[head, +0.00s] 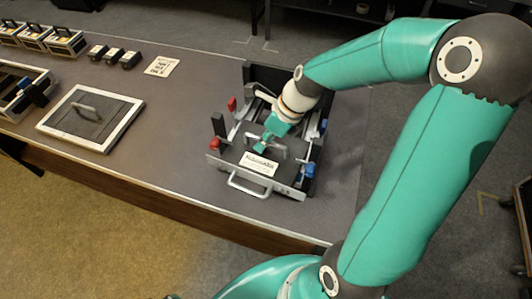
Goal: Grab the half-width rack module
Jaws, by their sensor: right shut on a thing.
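A dark, flat unit with a grey handle (279,148) sits inside an open-fronted frame (214,162) on the table; it appears to be the half-width rack module. A pale label plate (258,163) lies at its front. My right gripper (265,143) reaches down from the upper right and is shut at the handle. The fingers and wrist hide part of the handle and the unit's back. I cannot tell whether the unit is lifted. My left gripper is not in view.
Red levers (232,104) and blue parts (309,170) stand at the frame's sides. A light-rimmed panel with a handle (90,116) lies to the left. The table's front left is clear.

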